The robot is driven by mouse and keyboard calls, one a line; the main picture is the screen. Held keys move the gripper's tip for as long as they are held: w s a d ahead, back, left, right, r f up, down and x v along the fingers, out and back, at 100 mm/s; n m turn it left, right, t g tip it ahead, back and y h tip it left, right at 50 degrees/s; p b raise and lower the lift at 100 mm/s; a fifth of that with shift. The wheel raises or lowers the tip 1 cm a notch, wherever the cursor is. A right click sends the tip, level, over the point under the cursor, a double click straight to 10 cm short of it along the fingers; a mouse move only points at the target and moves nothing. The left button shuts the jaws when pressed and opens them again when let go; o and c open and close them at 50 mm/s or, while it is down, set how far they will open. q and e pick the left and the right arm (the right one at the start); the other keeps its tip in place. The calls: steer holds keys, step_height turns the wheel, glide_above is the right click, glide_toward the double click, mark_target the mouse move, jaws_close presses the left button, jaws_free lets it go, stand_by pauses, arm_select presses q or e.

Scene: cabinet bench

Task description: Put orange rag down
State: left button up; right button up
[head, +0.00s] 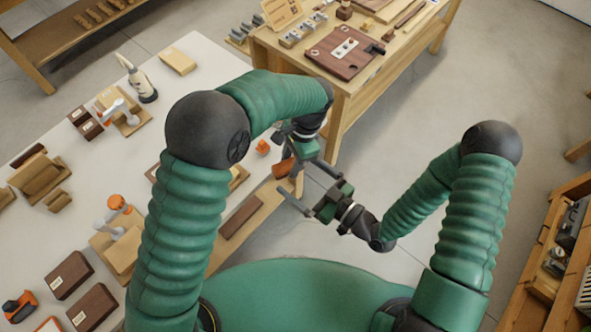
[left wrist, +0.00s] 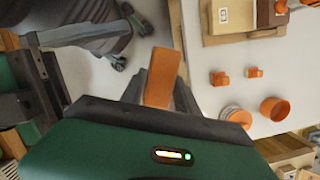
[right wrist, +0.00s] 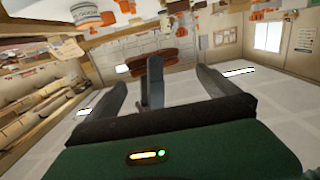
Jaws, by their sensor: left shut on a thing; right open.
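The orange rag (left wrist: 162,78) is a flat orange piece between the fingers of my left gripper (left wrist: 166,92) in the left wrist view. In the head view the rag (head: 283,168) shows near the white table's right edge, with my left gripper (head: 296,160) shut on it. Its lower contact, if any, cannot be made out. My right gripper (head: 308,207) is open and empty, just below and to the right of the left one. In the right wrist view its fingers are spread apart.
The white table (head: 205,55) at left carries wooden blocks, dark boxes and orange-capped tools. Small orange pieces (left wrist: 219,78) and an orange cup (left wrist: 274,109) show in the left wrist view. A wooden bench (head: 345,85) stands behind. Bare floor (head: 450,90) lies to the right.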

arm_select(q)
steer(key=shift+d, duration=0.1)
arm_select(e)
steer(key=x, duration=0.3)
arm_select(q)
steer(key=shift+w, duration=0.1)
arm_select(e)
steer(key=shift+a, duration=0.15)
steer(key=c, duration=1.2)
arm_select(q)
steer(key=o, duration=0.9)
steer(key=shift+d, duration=0.1)
steer(key=o, duration=0.4)
steer(key=shift+c, duration=0.2)
